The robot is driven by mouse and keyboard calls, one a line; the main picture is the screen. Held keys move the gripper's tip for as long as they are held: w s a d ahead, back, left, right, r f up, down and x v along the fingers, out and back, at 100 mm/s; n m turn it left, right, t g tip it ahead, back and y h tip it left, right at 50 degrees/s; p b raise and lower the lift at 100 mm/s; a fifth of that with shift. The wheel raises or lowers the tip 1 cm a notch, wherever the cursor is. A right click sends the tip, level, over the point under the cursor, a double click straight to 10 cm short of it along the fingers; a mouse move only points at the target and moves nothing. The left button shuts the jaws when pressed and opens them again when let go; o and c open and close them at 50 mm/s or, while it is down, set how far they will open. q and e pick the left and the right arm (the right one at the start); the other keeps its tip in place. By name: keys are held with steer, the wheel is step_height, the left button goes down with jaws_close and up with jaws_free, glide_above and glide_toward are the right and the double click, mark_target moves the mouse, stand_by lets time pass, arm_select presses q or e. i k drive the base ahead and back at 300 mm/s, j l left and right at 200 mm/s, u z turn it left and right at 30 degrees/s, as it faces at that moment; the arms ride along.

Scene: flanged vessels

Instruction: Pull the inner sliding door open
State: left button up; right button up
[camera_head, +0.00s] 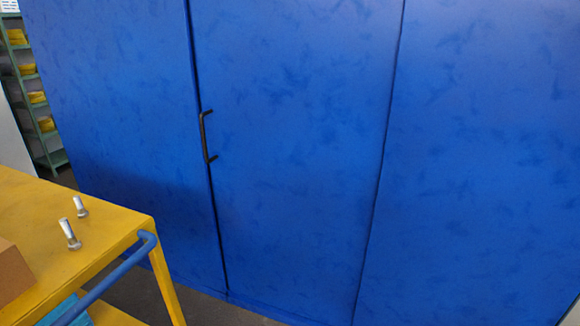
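A large blue door wall (290,200) fills most of the head view. Two dark, near-vertical seams divide it into three panels. A black bar handle (205,138) is fixed on the middle panel, close to its left seam. The panels look shut, with only thin dark lines between them. I cannot tell from this view which panel is the inner one. Neither of my grippers shows, and nothing is touching the handle.
A yellow cart (110,222) with a blue push bar (105,284) stands at the lower left, in front of the left panel. Two metal bolts (70,234) and a cardboard box (14,272) are on it. Green shelving (45,140) holds yellow items behind.

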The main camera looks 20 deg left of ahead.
mark_target(296, 95)
steer(key=i+j, duration=0.25)
steer(key=i, duration=0.2)
steer(key=i+j+u, duration=0.1)
steer(key=i+j, duration=0.15)
steer(key=i, duration=0.2)
steer(key=i+j, duration=0.2)
steer(key=i, duration=0.25)
steer(key=u, duration=0.05)
